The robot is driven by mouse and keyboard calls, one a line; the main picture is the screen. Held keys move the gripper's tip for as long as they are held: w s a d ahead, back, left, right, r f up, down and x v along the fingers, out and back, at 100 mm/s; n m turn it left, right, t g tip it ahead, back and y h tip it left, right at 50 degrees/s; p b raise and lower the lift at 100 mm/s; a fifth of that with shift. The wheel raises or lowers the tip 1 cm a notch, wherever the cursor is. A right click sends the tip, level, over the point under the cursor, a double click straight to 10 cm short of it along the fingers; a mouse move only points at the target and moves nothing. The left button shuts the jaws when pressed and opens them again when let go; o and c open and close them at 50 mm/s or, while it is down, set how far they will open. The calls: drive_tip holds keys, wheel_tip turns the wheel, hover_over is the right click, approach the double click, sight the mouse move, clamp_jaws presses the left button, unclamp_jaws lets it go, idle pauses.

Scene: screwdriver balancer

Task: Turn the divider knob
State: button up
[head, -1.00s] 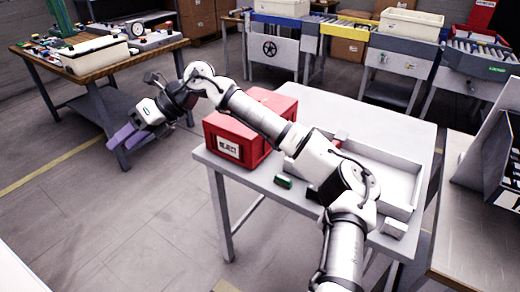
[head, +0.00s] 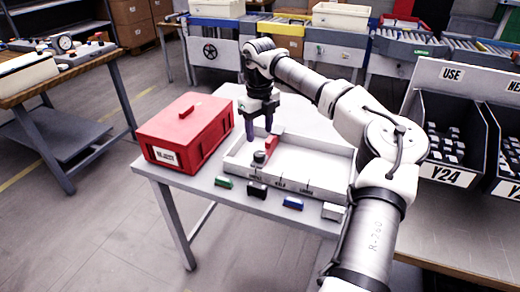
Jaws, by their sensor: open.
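A white tray (head: 318,163) with a low front wall stands on the light table. A small dark round knob (head: 259,157) shows near the tray's left end, beside a red piece (head: 271,144). I take it for the divider knob, but the divider is too small to make out. My gripper (head: 259,136) points down over the left part of the tray, with its two purple fingers apart and nothing between them. The fingertips appear above and just behind the knob; I cannot tell the exact gap.
A red lidded box (head: 186,132) stands left of the tray. Green (head: 223,182), black (head: 257,190), blue (head: 292,203) and white (head: 333,211) blocks lie along the tray's front. Bins (head: 452,140) marked Y24 stand at the right.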

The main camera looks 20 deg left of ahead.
sight(259, 154)
wheel_tip(259, 154, down, 8)
drive_tip(key=shift+f+p, duration=0.2)
drive_tip(key=shift+p, duration=0.55)
drive_tip(key=c, duration=1)
